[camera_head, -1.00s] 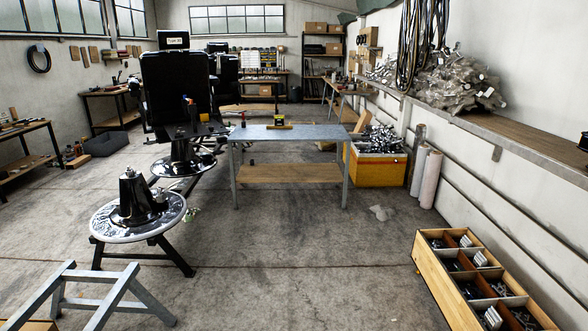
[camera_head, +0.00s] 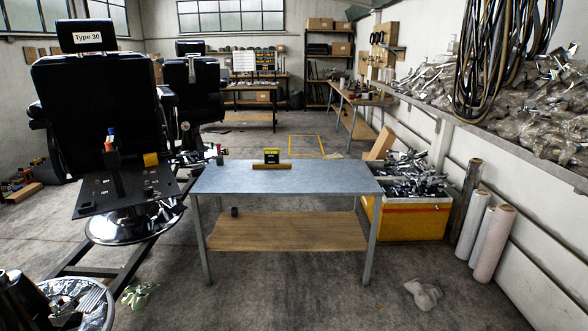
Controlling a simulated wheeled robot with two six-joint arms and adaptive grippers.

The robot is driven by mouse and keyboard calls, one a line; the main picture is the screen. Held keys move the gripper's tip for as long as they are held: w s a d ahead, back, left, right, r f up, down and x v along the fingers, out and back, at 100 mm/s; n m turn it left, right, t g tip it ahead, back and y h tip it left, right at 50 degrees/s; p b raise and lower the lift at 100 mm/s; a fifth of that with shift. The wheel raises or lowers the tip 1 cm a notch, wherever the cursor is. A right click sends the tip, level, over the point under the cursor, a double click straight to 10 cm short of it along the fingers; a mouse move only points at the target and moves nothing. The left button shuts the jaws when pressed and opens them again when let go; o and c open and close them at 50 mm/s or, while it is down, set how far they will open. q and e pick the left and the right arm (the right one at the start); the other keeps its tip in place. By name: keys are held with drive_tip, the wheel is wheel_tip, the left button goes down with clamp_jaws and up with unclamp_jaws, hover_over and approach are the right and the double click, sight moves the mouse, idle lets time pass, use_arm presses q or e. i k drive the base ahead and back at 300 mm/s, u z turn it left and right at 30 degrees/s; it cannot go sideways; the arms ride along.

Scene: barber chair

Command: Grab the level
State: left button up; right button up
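A grey-blue topped metal table (camera_head: 330,180) with a wooden lower shelf stands ahead of me in the head view. A short yellow-brown bar (camera_head: 271,166), which looks like the level, lies flat near the table's back edge. A small black and yellow box (camera_head: 271,155) stands right behind it; I cannot tell whether they touch. A small dark object (camera_head: 220,160) sits at the table's back left corner. Neither of my grippers is in view.
A black barber chair (camera_head: 100,110) with a "Type 30" sign and a black tray stands left of the table. A yellow bin (camera_head: 405,220) of metal parts and several rolls stand right. A crumpled bag (camera_head: 422,293) lies on the floor. Floor before the table is mostly clear.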

sight(271, 156)
drive_tip(key=i, duration=3.45)
drive_tip(key=z, duration=0.15)
